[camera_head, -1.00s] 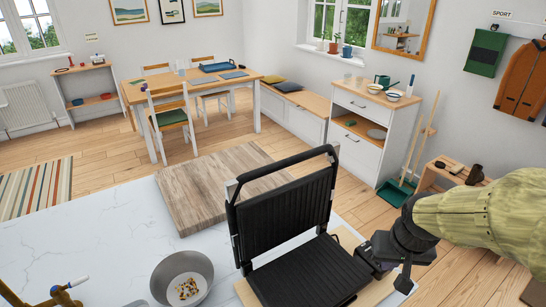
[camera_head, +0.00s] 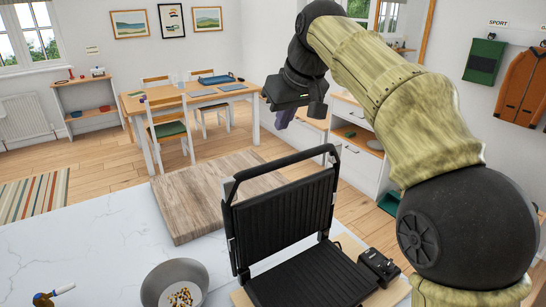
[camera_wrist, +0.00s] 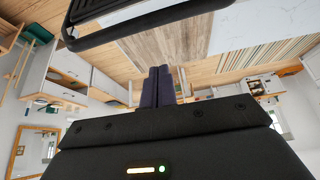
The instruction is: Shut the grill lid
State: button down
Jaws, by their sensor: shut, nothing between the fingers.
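The black grill has its ribbed lid (camera_head: 283,218) standing open, nearly upright, with a bar handle (camera_head: 285,160) along its top edge. Its ribbed lower plate (camera_head: 310,280) lies exposed on the counter in the head view. My gripper (camera_head: 284,119) is raised above and behind the lid, apart from it, with its fingers pointing down. In the wrist view its two dark fingers (camera_wrist: 161,84) are together with nothing between them. Part of the lid handle (camera_wrist: 150,18) crosses the top of the wrist view.
A wooden board (camera_head: 205,200) lies on the white counter (camera_head: 85,235) behind and left of the grill. A grey bowl (camera_head: 175,285) with small bits in it stands left of the grill. The counter further left is mostly clear.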

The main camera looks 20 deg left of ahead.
jog(key=shift+s+a+r+n, duration=0.3)
jog(key=shift+s+a+r, duration=0.2)
jog(key=shift+a+r, duration=0.25)
jog(key=shift+w+a+f+b, duration=0.15)
jog(key=shift+f+b, duration=0.15)
jog(key=shift+f, duration=1.25)
jog(key=shift+w+a+f+b, duration=0.1)
jog(key=shift+f+b, duration=0.25)
jog(key=shift+f, duration=1.25)
jog(key=shift+w+a+f+b, duration=0.15)
jog(key=shift+f+b, duration=0.15)
jog(key=shift+f, duration=1.25)
jog(key=shift+d, duration=0.1)
jog(key=shift+b, duration=0.3)
